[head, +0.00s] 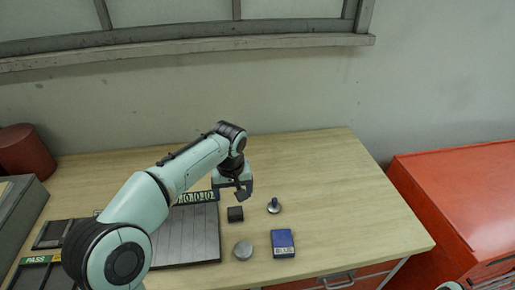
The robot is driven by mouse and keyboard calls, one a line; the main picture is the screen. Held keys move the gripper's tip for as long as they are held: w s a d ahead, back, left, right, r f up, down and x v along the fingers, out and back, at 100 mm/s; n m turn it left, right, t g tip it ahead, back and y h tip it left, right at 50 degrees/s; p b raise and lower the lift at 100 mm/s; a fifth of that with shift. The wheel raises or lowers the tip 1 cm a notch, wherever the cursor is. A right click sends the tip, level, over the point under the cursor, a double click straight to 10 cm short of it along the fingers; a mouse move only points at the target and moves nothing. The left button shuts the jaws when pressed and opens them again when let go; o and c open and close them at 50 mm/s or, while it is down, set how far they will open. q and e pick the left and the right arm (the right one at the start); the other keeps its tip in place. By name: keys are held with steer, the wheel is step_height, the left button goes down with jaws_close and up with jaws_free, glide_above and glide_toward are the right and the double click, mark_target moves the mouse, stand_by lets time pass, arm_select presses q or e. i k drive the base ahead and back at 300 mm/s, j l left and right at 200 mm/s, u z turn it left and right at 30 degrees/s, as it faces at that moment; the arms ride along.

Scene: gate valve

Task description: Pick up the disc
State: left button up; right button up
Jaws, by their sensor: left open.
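A grey round disc (243,249) lies flat near the front of the wooden table. A smaller round metal piece with a blue stem (274,206) stands farther back and to its right. My left gripper (236,194) is open and empty, pointing down above the table, behind the grey disc and left of the stemmed piece. A small black block (235,214) sits just in front of the gripper. My right gripper does not show.
A blue labelled box (283,243) lies right of the disc. A dark panelled tray (187,238) with a number strip lies left, partly behind my left arm. An orange-red cabinet (455,205) stands right of the table. The table's right side is clear.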

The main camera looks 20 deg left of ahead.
mark_target(243, 250)
steer(key=k, duration=1)
